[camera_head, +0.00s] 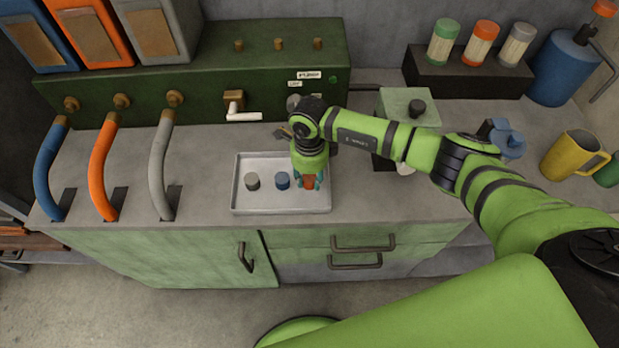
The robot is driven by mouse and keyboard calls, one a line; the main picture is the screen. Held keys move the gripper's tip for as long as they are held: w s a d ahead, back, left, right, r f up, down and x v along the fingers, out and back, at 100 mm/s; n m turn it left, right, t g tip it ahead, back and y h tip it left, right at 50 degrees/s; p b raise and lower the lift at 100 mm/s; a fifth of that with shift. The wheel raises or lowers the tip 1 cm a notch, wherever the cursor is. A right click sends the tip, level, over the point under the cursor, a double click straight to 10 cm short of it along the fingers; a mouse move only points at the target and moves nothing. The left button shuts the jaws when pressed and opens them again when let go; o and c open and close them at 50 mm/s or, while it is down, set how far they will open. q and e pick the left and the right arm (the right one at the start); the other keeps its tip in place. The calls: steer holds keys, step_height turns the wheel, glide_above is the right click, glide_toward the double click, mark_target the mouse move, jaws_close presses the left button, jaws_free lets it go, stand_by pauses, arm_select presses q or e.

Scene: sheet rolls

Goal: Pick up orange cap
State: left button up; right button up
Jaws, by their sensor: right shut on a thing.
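The orange cap (308,183) is at the right part of a pale tray on the counter. My right gripper (308,182) points down over the tray, with its fingers shut on the orange cap. The fingers hide part of the cap, and I cannot tell whether it still touches the tray. The tray (280,209) also holds a grey cap (252,181) at the left and a blue cap (283,180) just left of my right gripper. My left gripper is not in view.
A dark green machine (190,75) with blue, orange and grey hoses stands behind. A rack (468,75) with three capped containers, a blue jug (562,68) and a yellow mug (573,156) stand at right.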

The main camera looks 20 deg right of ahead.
mark_target(312, 178)
steer(key=shift+r+b, duration=0.4)
steer(key=shift+r, duration=0.3)
steer(key=r, duration=0.1)
steer(key=r+b, duration=0.1)
steer(key=shift+s+d+r, duration=0.2)
steer(key=shift+d+r, duration=0.1)
steer(key=shift+r, duration=0.1)
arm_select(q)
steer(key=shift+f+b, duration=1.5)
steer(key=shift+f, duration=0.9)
arm_select(e)
steer(key=s+d+r, duration=0.6)
steer(key=s, duration=0.2)
steer(key=shift+s+d+r, duration=0.35)
steer(key=shift+s+r, duration=0.05)
